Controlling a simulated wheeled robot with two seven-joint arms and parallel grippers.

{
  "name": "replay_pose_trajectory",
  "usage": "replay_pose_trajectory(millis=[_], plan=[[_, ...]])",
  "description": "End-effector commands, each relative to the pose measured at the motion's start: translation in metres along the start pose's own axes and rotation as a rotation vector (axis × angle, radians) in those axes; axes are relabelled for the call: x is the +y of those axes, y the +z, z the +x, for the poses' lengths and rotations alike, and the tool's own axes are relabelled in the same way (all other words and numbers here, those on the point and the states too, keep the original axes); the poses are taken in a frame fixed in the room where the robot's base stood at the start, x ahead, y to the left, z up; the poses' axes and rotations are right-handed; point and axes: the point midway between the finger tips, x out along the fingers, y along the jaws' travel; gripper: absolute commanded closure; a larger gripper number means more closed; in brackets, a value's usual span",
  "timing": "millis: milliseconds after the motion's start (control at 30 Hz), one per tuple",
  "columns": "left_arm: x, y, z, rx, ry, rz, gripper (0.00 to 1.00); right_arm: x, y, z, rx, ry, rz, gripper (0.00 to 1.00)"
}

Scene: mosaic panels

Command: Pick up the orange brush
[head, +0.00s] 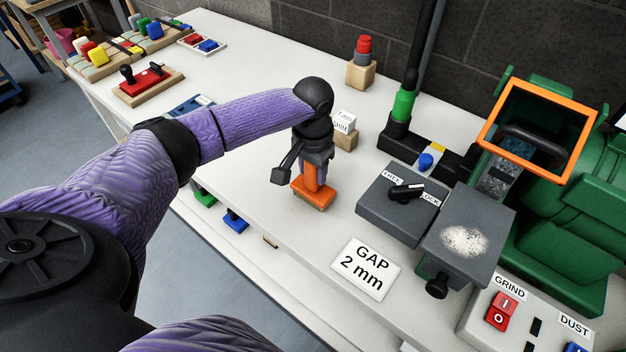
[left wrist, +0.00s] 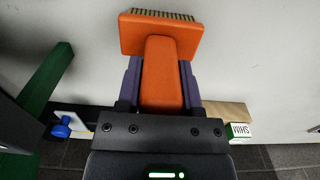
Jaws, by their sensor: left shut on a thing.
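The orange brush (head: 313,193) is upright under my left gripper (head: 313,165), handle up and bristles down, near the middle of the white table. My left gripper is shut on its handle. In the left wrist view the brush (left wrist: 160,38) shows its orange block with pale bristles along the far edge, and its handle lies between the two fingers of my left gripper (left wrist: 158,85). Whether the bristles touch the table is hard to tell. My right gripper is not in view.
To the right stand a grey block with a black lever (head: 405,192), a grey plate with pale powder (head: 464,240) and a green machine with an orange-framed guard (head: 540,130). A "GAP 2 mm" card (head: 366,268) lies in front. A wooden block (head: 345,138) stands behind the gripper.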

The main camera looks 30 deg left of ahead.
Motion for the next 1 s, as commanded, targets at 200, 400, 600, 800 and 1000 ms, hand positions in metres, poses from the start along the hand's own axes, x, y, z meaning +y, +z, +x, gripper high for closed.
replay_pose_trajectory(millis=[200, 400, 600, 800, 1000], plan=[[0.0, 0.0, 0.0, 0.0, 0.0, 0.0, 1.0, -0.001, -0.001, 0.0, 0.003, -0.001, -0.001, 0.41], [0.0, -0.001, -0.034, 0.006, 0.0, 0.0, 1.0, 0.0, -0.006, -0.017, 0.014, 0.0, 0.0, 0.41], [0.0, -0.001, -0.085, 0.005, 0.0, 0.0, 1.0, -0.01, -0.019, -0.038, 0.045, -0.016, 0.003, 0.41], [0.0, 0.0, -0.101, 0.001, 0.001, -0.001, 1.0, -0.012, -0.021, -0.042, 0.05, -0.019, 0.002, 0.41], [0.0, 0.0, -0.1, 0.0, 0.001, -0.001, 0.56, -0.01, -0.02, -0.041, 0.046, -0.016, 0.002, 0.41]])
